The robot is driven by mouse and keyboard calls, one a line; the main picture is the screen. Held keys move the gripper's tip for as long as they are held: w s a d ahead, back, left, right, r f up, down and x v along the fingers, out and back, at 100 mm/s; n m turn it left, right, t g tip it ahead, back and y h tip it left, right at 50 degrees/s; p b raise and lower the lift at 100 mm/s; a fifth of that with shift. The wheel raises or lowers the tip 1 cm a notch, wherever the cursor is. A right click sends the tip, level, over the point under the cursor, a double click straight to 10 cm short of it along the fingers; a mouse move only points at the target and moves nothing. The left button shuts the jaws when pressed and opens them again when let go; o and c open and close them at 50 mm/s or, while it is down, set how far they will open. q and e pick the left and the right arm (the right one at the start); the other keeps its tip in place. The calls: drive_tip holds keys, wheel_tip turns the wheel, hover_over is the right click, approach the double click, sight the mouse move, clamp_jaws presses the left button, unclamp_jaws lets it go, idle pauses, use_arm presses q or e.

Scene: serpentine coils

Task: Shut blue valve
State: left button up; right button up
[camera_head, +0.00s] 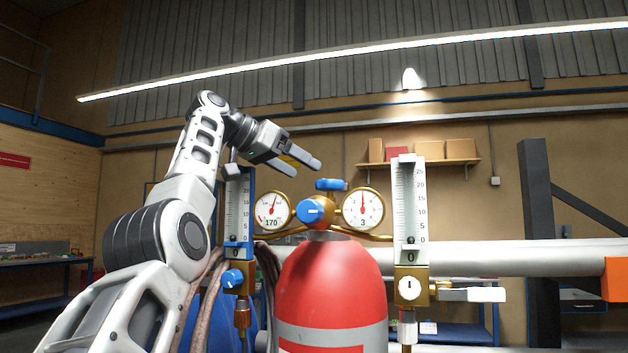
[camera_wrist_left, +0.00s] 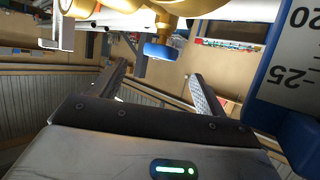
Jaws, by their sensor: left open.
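Several blue parts show on the gas assembly. A blue handwheel (camera_head: 331,184) sits on top of the red cylinder's (camera_head: 330,285) brass fitting. A larger blue knob (camera_head: 313,211) faces me between two round gauges. Another blue knob (camera_head: 233,278) is low on the blue-framed flowmeter (camera_head: 238,205). My left gripper (camera_head: 304,168) is open and empty, above and a little left of the handwheel, apart from it. In the left wrist view a blue disc, likely the handwheel (camera_wrist_left: 160,51), appears between the fingertips (camera_wrist_left: 158,70). My right gripper is not in view.
The left gauge (camera_head: 272,210) reads 170 and the right gauge (camera_head: 362,209) reads 3. A white flowmeter (camera_head: 408,200) with a white knob (camera_head: 409,288) stands on the right. The blue flowmeter stands close beside my left forearm.

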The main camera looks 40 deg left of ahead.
use_arm(q)
drive_tip(key=v, duration=0.9)
drive_tip(key=shift+s+p, duration=0.35)
drive_tip(key=shift+r, duration=0.2)
